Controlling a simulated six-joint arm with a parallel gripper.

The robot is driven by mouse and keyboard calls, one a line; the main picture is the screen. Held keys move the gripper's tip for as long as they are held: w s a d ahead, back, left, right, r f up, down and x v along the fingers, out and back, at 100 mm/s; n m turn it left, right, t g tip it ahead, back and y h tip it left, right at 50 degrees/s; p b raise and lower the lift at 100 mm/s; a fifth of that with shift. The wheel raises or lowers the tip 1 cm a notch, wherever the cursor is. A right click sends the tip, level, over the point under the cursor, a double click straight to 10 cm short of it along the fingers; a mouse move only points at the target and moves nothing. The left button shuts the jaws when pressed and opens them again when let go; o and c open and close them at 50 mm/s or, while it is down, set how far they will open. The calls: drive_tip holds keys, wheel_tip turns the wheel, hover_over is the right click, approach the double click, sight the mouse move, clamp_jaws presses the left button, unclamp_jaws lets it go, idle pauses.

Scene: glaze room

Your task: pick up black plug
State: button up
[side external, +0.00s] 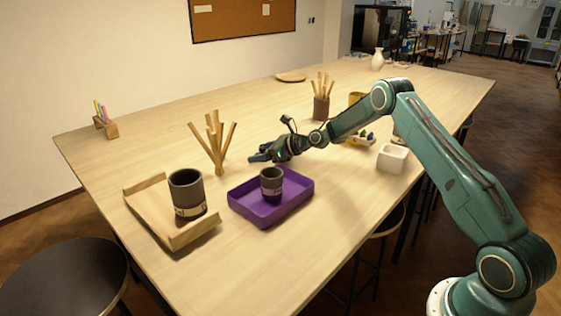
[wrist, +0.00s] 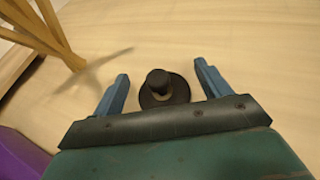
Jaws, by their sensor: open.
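The black plug (wrist: 178,95), a round dark disc with a raised knob, sits on the pale wooden table in the wrist view. It lies between the two blue fingers of my gripper (wrist: 161,72), with a gap on each side. The gripper is open and holds nothing. In the side external view my gripper (side external: 257,154) is low over the table, behind the purple tray; I cannot make out the plug there.
The purple tray (side external: 248,218) holds a dark cup (side external: 271,188). A wooden tray (side external: 150,222) with a larger dark cup (side external: 186,196) stands left. A bundle of wooden sticks (side external: 217,150) rises close by my gripper. A white square pot (side external: 392,158) stands right.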

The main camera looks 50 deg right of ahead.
sight(262, 147)
drive_tip(key=c, duration=1)
drive_tip(key=shift+r, duration=0.1)
wheel_tip(262, 147, up, 20)
drive_tip(key=shift+f, duration=0.1)
drive_tip(key=shift+c, duration=0.2)
idle(0.6)
